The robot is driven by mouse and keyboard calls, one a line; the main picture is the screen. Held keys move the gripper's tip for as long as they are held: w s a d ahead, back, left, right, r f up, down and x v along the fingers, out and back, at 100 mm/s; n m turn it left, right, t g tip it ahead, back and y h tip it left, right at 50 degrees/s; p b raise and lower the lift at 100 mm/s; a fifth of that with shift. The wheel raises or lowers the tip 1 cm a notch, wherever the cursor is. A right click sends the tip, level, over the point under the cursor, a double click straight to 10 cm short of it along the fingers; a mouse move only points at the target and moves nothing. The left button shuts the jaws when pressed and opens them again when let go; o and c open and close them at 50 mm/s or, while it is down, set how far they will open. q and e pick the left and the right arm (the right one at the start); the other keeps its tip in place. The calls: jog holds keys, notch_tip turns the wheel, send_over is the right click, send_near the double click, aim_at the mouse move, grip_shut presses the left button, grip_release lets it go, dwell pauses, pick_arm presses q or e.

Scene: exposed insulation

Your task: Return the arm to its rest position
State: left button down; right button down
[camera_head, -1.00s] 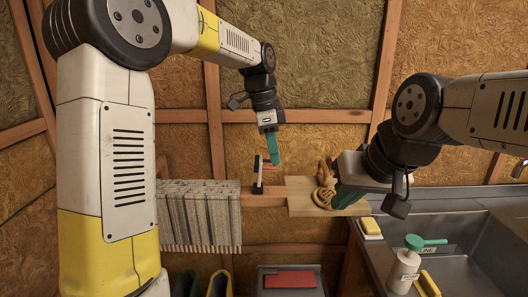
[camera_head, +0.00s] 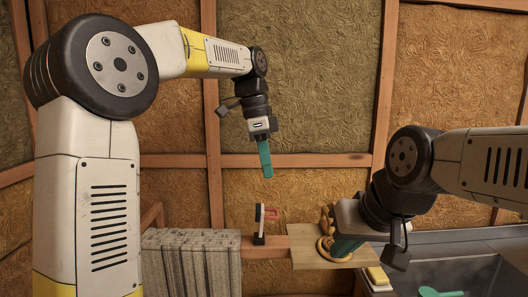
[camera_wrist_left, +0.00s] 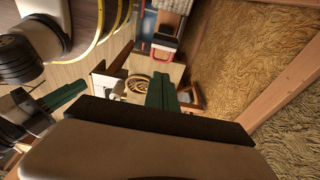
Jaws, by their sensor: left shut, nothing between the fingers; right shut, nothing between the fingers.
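My left gripper (camera_head: 265,158) hangs in the air with its green fingers pointing down and pressed together. It is shut and empty, above the wooden ledge and clear of it. Its green fingers also show in the left wrist view (camera_wrist_left: 162,92).
A small black stand with a red part (camera_head: 262,222) is on the ledge below my left gripper. A grey fringed cloth (camera_head: 190,262) hangs at left. A sink (camera_head: 460,275) and yellow sponge (camera_head: 378,276) are at lower right.

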pick_arm(q)
jog(key=s+a+n+t, duration=0.4)
jog(key=s+a+n, duration=0.5)
jog(key=s+a, duration=0.1)
jog(key=s+a+f+n+t, duration=0.2)
jog(key=s+a+f+n, duration=0.3)
jog(key=s+f+n, duration=0.3)
jog(key=shift+s+f, duration=0.7)
jog(key=shift+s, duration=0.05)
